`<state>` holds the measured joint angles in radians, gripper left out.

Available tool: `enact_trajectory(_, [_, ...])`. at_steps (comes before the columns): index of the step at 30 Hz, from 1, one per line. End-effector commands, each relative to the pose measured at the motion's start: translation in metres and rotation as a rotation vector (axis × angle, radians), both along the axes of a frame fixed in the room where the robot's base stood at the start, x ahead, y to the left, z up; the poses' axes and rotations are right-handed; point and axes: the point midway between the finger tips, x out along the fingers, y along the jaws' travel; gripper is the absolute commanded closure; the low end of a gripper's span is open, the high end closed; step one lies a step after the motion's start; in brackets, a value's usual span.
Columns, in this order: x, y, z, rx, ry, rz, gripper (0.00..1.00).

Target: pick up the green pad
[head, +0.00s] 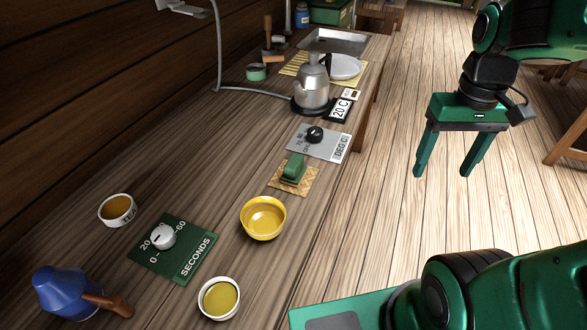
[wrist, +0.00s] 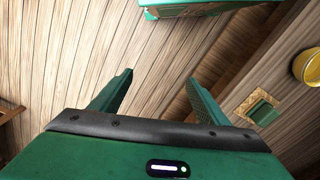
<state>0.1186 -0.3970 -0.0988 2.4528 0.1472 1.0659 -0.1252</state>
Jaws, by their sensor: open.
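The green pad (head: 293,168) is a small block standing on a woven tan mat (head: 305,188) near the right edge of the wooden counter. The pad also shows in the wrist view (wrist: 262,112), at the right, on its mat (wrist: 244,107). My gripper (head: 442,172) is open and empty. It hangs over the floor, to the right of the counter and apart from the pad. In the wrist view its two fingers (wrist: 158,82) are spread with nothing between them.
A yellow bowl (head: 263,219) stands just in front of the mat. A grey dial plate (head: 327,147) and a kettle (head: 313,85) stand behind it. A green timer plate (head: 190,262), cups and a blue pot (head: 65,290) are nearer. The counter's right edge lies between gripper and pad.

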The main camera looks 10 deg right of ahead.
Motion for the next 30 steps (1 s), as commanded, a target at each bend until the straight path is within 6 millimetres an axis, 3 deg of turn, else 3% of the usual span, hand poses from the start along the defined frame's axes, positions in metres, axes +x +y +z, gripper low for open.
enact_trajectory(1, [0.027, 0.02, 0.005, -0.011, 0.007, 0.132, 0.31])
enact_trajectory(3, [0.062, 0.054, 0.012, -0.018, 0.012, 0.327, 0.31])
enact_trajectory(6, [0.102, 0.114, 0.017, -0.017, 0.017, 0.6, 0.31])
enact_trajectory(9, [0.128, 0.175, 0.018, -0.004, 0.019, 0.841, 0.31])
enact_trajectory(12, [0.14, 0.226, 0.018, 0.014, 0.02, 1.024, 0.31])
enact_trajectory(15, [0.145, 0.259, 0.018, 0.029, 0.017, 1.14, 0.31])
enact_trajectory(19, [0.146, 0.277, 0.014, 0.037, 0.017, 1.202, 0.31])
enact_trajectory(30, [0.146, 0.277, -0.034, 0.037, 0.018, 1.202, 0.31])
